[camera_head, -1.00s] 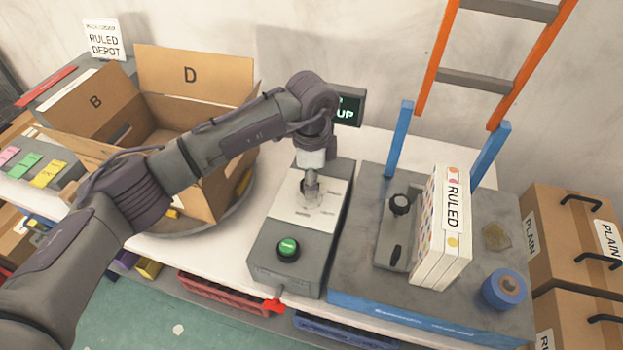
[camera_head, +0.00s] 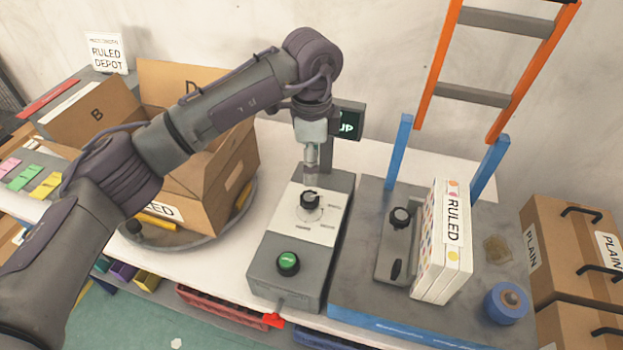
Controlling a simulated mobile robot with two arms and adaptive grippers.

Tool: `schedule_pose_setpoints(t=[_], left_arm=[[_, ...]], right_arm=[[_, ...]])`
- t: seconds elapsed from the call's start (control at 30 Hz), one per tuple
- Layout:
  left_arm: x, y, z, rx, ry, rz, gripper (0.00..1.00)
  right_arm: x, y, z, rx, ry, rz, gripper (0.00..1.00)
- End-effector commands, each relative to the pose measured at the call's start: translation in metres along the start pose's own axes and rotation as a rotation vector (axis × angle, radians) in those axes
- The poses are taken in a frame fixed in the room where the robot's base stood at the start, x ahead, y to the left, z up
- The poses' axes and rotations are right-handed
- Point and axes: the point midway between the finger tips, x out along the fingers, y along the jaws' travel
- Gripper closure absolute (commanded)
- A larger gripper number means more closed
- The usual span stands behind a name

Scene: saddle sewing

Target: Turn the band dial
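A black dial knob (camera_head: 310,201) sits on the white face of a grey control box, with small labels around it too small to read. My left gripper (camera_head: 311,178) points down just above this knob, apart from it, with nothing visible in its grasp. Its fingers look narrow and close together, and their opening is not clear. A green button (camera_head: 288,262) is on the same box, nearer the front. A dark display (camera_head: 349,121) behind it shows "UP", partly covered by my arm. A second black knob (camera_head: 400,217) is on a grey fixture to the right. My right gripper is out of view.
An open cardboard box (camera_head: 226,190) stands on a round turntable at left, partly behind my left arm. Blocks marked RULED (camera_head: 450,235) stand on the right bench beside blue tape (camera_head: 507,303). An orange-railed ladder rack (camera_head: 432,70) rises behind.

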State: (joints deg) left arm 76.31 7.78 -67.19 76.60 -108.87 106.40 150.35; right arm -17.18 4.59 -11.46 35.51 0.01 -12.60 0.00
Motion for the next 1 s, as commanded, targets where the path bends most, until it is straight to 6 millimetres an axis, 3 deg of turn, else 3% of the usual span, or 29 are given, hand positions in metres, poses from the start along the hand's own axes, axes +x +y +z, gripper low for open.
schedule_pose_setpoints(t=[0.1, 0.23, 0.77, 0.87, 0.97, 1.0], left_arm=[[-0.017, -0.001, 0.000, 0.000, 0.000, -0.002, 0.30], [-0.024, 0.000, 0.000, 0.000, 0.000, 0.001, 0.30], [-0.024, 0.002, -0.003, 0.011, 0.014, 0.005, 0.30], [-0.014, 0.011, -0.023, 0.082, 0.109, 0.028, 0.30], [-0.002, 0.035, -0.068, 0.229, 0.344, 0.062, 0.30], [-0.001, 0.049, -0.092, 0.300, 0.483, 0.071, 0.30]], right_arm=[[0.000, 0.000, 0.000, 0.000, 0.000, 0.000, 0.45], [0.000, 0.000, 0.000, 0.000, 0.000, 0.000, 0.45], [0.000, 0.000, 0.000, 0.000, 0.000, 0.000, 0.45], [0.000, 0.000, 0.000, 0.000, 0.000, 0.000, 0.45], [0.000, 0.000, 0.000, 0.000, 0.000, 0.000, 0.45], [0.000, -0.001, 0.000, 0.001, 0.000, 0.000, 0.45]])
